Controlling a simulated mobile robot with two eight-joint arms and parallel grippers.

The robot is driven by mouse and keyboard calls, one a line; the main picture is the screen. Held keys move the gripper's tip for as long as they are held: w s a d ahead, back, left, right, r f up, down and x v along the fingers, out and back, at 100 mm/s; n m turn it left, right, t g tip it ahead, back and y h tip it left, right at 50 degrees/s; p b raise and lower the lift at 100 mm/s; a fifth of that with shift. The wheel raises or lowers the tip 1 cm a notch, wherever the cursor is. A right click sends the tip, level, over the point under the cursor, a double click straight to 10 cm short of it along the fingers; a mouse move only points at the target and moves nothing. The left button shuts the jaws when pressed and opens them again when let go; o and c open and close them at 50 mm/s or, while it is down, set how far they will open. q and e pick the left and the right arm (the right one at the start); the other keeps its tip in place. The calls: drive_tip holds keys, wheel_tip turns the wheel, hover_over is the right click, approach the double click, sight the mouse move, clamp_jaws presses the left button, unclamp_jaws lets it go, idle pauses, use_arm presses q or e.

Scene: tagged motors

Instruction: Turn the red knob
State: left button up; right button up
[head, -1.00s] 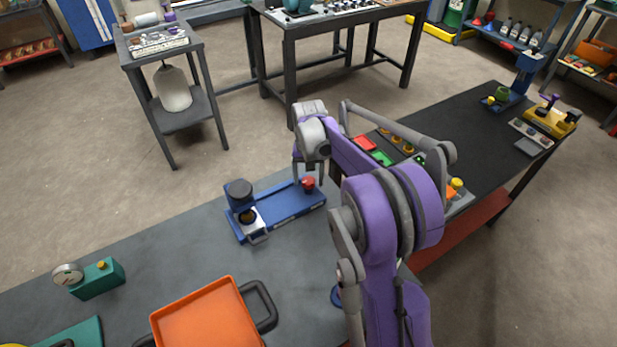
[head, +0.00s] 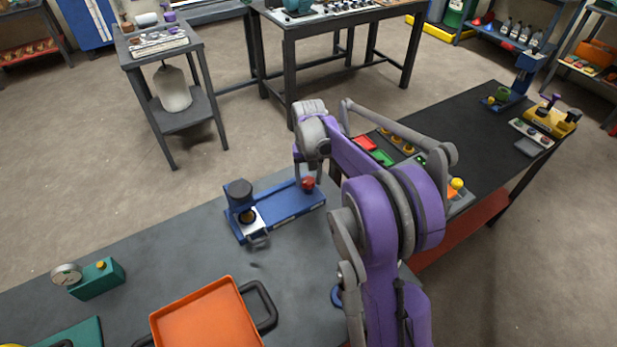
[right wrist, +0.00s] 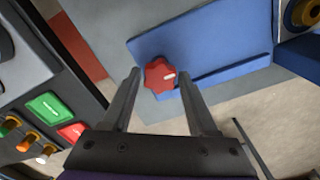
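The red knob (head: 307,184) is a lobed knob on the right end of a blue fixture (head: 285,212) on the grey bench. My right gripper (right wrist: 160,76) is open, with one finger at each side of the knob and a narrow gap visible on both sides. I cannot tell how deep the fingers reach. In the head view, my right gripper (head: 308,172) points down at the knob and its arm hides part of the bench. My left gripper is out of view.
An orange tray (head: 207,317) with dark handles lies at the front of the bench. A green gauge box (head: 97,278) stands at the left. A panel with coloured buttons (head: 383,157) is right of the fixture, behind my arm.

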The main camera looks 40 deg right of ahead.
sight(308, 180)
drive_tip(key=shift+o, duration=1.1)
drive_tip(key=shift+r, duration=0.1)
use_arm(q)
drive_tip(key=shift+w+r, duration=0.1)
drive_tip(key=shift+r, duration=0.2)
use_arm(e)
wheel_tip(308, 180, up, 11)
drive_tip(key=shift+f, duration=0.2)
use_arm(q)
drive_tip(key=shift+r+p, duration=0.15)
drive_tip(key=shift+p, duration=0.2)
use_arm(e)
drive_tip(key=s+a+n+t, duration=0.25)
drive_tip(key=s+a, duration=0.55)
drive_tip(key=a, duration=0.4)
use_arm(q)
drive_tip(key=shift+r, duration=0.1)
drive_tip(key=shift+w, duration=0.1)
use_arm(e)
drive_tip(key=s+a+f+n+t, duration=0.1)
drive_tip(key=s+a+f+n, duration=0.1)
drive_tip(key=s, duration=0.5)
drive_tip(key=s+a+f+n+t, duration=0.2)
drive_tip(key=s+a+f, duration=0.3)
drive_tip(key=s+a, duration=0.2)
drive_tip(key=shift+a+f, duration=0.15)
drive_tip(key=shift+f, duration=0.15)
